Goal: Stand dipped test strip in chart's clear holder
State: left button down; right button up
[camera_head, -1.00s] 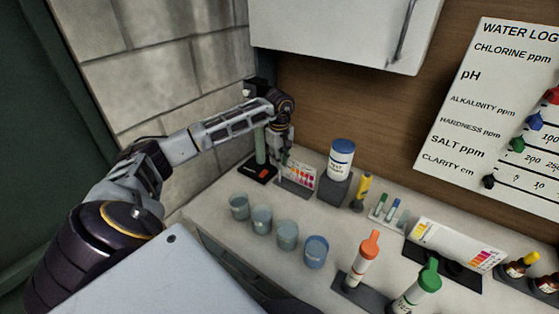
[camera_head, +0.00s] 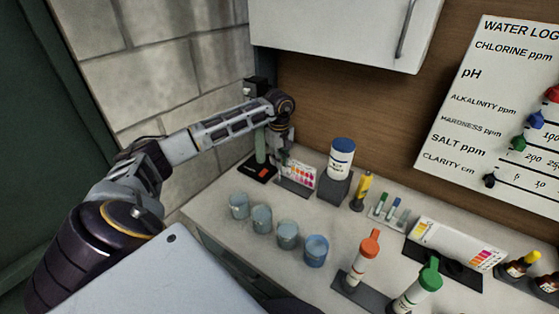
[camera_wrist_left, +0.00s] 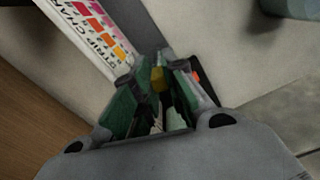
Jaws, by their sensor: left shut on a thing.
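My left gripper (camera_head: 285,155) is over the back left of the counter, just behind the strip chart (camera_head: 302,174). In the left wrist view its fingers (camera_wrist_left: 158,84) are shut on a thin piece with a yellow-brown tip, which I take to be the test strip (camera_wrist_left: 157,78). Most of the strip is hidden between the fingers. The strip chart (camera_wrist_left: 98,32), white with pink to yellow squares, lies just beyond the fingertips at upper left. I cannot make out the clear holder; the fingers may hide it. My right gripper is not in view.
A green column on a black base (camera_head: 258,173) stands close left of the gripper. A white bottle with a blue cap (camera_head: 341,160) stands right of the chart. Several cups (camera_head: 262,219) line the front. Open counter lies between cups and chart.

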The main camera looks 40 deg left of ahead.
pick_arm(q)
jog(key=shift+f, duration=0.3)
dwell(0.5)
jog(key=c, duration=1.4)
grip_release()
jog(key=shift+s+r, duration=0.1)
jog(key=shift+r, duration=0.2)
jog(key=shift+w+r+p, duration=0.2)
jog(key=shift+r+p, duration=0.15)
jog(key=shift+r, duration=0.35)
jog(key=shift+s+r+p, duration=0.1)
jog(key=shift+r+p, duration=1.4)
jog(key=shift+r, duration=1.05)
